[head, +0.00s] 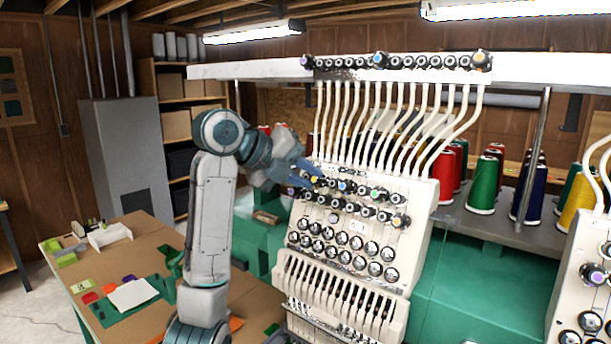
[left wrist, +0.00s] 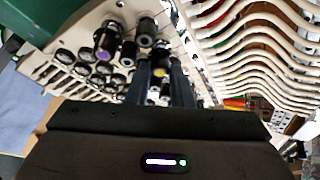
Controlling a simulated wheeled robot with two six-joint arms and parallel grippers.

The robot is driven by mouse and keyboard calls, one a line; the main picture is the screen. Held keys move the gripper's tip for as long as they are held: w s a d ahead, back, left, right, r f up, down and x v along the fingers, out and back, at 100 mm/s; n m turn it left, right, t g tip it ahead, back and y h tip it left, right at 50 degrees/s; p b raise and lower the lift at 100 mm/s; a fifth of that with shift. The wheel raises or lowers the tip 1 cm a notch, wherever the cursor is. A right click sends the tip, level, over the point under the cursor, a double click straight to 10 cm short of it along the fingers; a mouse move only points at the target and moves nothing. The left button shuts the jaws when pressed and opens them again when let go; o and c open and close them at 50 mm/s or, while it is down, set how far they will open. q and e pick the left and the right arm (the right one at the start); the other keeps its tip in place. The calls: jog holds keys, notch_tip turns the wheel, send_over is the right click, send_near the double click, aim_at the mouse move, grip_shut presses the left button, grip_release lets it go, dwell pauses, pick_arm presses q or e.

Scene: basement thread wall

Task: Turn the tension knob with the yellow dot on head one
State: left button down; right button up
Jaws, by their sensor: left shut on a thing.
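Head one (head: 350,235) is the cream machine head in the middle of the head view, with rows of black and silver tension knobs and colored dots on some caps. My left gripper (head: 310,172) reaches in from the left at the upper knob rows. In the left wrist view its two dark fingers (left wrist: 162,85) are shut on the knob with the yellow dot (left wrist: 160,72), its yellow cap showing between them. In the head view the fingers hide that knob, and I cannot tell its turn angle. My right gripper is out of view.
Neighboring knobs crowd the fingers, including one with a purple dot (left wrist: 104,56). White thread tubes (head: 400,120) run above the panel. A second head (head: 585,270) stands at right, with thread cones (head: 483,185) behind. A brown table (head: 150,240) is at left.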

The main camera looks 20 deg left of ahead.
pick_arm(q)
jog(key=shift+f, duration=0.1)
jog(key=c, duration=1.3)
grip_release()
jog(key=b+v, duration=0.2)
jog(key=v, duration=0.9)
jog(key=shift+w, duration=0.1)
